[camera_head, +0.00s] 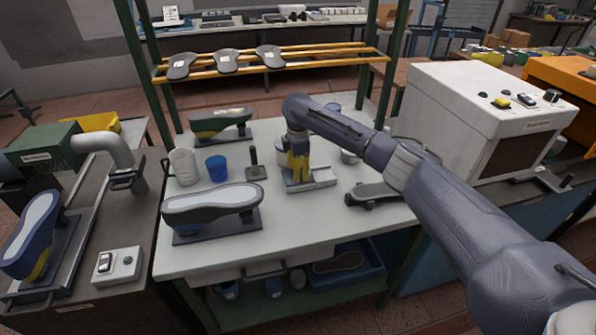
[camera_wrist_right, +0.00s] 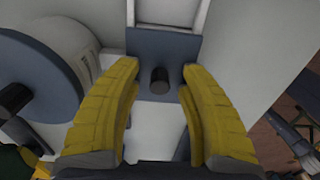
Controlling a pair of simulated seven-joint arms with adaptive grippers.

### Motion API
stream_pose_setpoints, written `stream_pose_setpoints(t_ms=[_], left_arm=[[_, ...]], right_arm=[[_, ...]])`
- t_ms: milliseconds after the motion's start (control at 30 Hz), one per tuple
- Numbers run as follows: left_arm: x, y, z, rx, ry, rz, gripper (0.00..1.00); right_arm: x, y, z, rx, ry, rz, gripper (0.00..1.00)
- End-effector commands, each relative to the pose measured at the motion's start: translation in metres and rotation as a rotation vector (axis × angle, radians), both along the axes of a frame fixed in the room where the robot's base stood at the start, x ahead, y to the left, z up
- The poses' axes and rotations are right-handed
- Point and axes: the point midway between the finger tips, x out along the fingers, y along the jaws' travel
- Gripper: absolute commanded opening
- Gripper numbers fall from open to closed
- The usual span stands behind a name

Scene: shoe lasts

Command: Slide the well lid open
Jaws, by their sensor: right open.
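The well lid shows in the right wrist view as a dark blue-grey plate (camera_wrist_right: 150,47) with a short black knob (camera_wrist_right: 159,80) standing on it. The lid lies on a narrow white well body (camera_head: 312,183), which stands near the middle of the bench in the head view. My right gripper (camera_wrist_right: 158,88) has its yellow fingers open, one on each side of the knob, with visible gaps between. In the head view my right gripper (camera_head: 298,168) points down over the well and hides much of the lid. My left gripper is not in view.
A large round grey disc (camera_wrist_right: 38,82) stands close left of the fingers in the wrist view. On the bench are a shoe on a stand (camera_head: 212,203), a blue cup (camera_head: 216,168), a white pot (camera_head: 184,166) and a black-handled tool (camera_head: 254,165). The front bench top (camera_head: 300,228) is clear.

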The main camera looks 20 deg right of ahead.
Motion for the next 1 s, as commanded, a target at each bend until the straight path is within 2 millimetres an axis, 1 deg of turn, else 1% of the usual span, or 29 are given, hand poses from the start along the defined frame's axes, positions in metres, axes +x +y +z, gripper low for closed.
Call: stream_pose_setpoints(t_ms=[100, 400, 467, 900, 967, 1000], left_arm=[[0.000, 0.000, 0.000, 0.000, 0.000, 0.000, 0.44], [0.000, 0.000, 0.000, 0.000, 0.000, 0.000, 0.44], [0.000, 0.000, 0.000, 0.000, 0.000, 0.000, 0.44], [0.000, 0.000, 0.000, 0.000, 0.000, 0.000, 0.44], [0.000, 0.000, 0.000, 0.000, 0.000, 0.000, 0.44], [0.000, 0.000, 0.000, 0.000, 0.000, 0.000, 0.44]], right_arm=[[0.000, 0.000, 0.000, 0.000, 0.000, 0.000, 0.41], [0.000, 0.000, 0.000, 0.000, 0.000, 0.000, 0.06], [0.000, 0.000, 0.000, 0.000, 0.000, 0.000, 0.00], [0.000, 0.000, 0.001, 0.000, 0.000, -0.001, 0.00], [0.000, -0.005, 0.001, 0.000, 0.000, -0.002, 0.00], [0.000, -0.011, 0.000, -0.001, 0.000, -0.003, 0.00]])
